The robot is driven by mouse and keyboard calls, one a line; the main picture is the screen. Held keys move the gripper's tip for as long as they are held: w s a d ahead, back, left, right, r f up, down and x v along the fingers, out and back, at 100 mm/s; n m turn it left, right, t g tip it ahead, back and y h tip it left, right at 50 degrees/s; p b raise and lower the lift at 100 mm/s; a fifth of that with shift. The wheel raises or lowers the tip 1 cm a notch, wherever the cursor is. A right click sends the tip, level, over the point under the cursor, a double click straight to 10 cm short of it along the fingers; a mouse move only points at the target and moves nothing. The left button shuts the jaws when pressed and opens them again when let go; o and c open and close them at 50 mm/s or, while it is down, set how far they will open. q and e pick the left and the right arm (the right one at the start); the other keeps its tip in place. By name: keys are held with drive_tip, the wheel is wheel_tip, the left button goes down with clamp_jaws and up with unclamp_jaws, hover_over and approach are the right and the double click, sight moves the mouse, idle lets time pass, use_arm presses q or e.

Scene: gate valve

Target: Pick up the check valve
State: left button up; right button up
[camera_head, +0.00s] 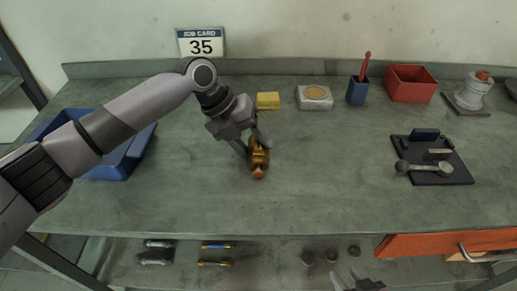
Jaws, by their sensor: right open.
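A brass-coloured valve (259,158) with an orange-copper end lies on the grey-green workbench (330,200), left of the middle. My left gripper (256,149) reaches down over it from the upper left. One finger is at the valve's left side and the other is at its upper right, partly covering it. I cannot tell whether the fingers press on the valve or stand open around it. My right gripper (357,284) shows only at the bottom edge, open and empty, away from the valve.
A blue bin (112,168) stands left, partly behind my arm. At the back are a yellow sponge (268,100), a white block (314,98), a blue cup (357,92) and a red box (411,84). A dark fixture (433,172) stands right. An orange drawer (430,243) sticks out below.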

use_arm(q)
drive_tip(key=c, duration=0.7)
drive_tip(key=shift+r, duration=0.1)
drive_tip(key=shift+c, duration=0.2)
wheel_tip(320, 180, up, 20)
drive_tip(key=shift+b, duration=0.4)
drive_tip(key=shift+p, duration=0.65)
drive_tip(key=b, duration=0.3)
hover_over(253, 143)
wheel_tip(253, 143, down, 10)
drive_tip(key=shift+f, duration=0.2)
idle(4.1)
